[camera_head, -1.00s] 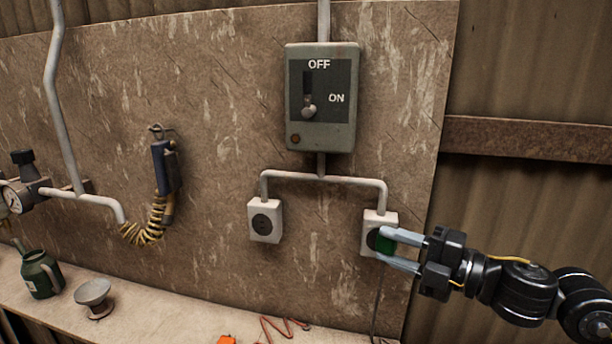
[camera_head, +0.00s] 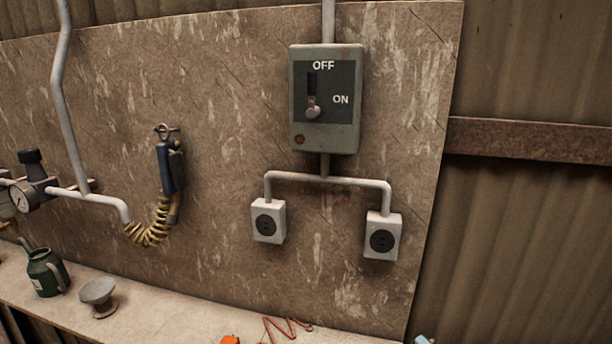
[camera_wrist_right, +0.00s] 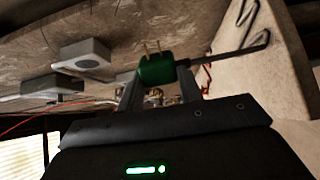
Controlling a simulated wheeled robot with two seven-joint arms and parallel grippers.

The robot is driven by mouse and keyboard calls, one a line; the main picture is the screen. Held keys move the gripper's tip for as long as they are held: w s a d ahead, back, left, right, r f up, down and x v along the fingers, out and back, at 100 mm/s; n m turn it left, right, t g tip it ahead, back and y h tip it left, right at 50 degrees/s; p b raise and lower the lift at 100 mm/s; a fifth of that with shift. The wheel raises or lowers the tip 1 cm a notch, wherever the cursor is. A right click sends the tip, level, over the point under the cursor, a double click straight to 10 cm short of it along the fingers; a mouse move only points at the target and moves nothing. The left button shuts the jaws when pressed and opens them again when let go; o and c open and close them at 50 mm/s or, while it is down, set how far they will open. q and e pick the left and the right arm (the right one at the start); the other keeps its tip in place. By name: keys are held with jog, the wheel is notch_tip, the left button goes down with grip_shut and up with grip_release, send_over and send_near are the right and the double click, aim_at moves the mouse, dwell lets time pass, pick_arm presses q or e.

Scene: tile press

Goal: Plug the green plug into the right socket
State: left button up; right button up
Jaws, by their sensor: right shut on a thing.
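The right socket (camera_head: 383,236) is a white box with a dark round face on the board, with nothing in it. The left socket (camera_head: 268,221) is like it and also empty. My right gripper (camera_wrist_right: 158,82) is shut on the green plug (camera_wrist_right: 156,69), seen in the right wrist view. The plug's two metal prongs stick out past the fingers, clear of any socket. A white socket box (camera_wrist_right: 86,55) shows left of the plug in that view. My left gripper is not in view.
A grey switch box (camera_head: 326,100) sits above the sockets, joined to them by a forked pipe (camera_head: 325,180). A hanging blue handle with a coiled yellow hose (camera_head: 148,233), a gauge (camera_head: 22,198) and a green can (camera_head: 46,272) are at left. The board around the sockets is clear.

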jog(key=m+h, duration=0.1)
jog(key=w+r+m+t+h, duration=0.1)
jog(key=h, duration=0.1)
jog(key=shift+w+r, duration=0.2)
jog(key=shift+r, duration=0.1)
jog(key=shift+w+r+m+t+h, duration=0.25)
jog(key=shift+m+t+h, duration=0.15)
jog(key=shift+m+h, duration=0.4)
jog(key=shift+w+r+m+h, duration=0.15)
jog(key=shift+m+h, duration=0.2)
jog(key=shift+h, duration=0.2)
jog(key=shift+w+r+m+h, duration=0.1)
jog(key=shift+m+h, duration=0.25)
jog(key=shift+h, duration=0.2)
jog(key=shift+f+m+h, duration=0.1)
jog(key=shift+m+h, duration=0.2)
jog(key=shift+h, duration=0.5)
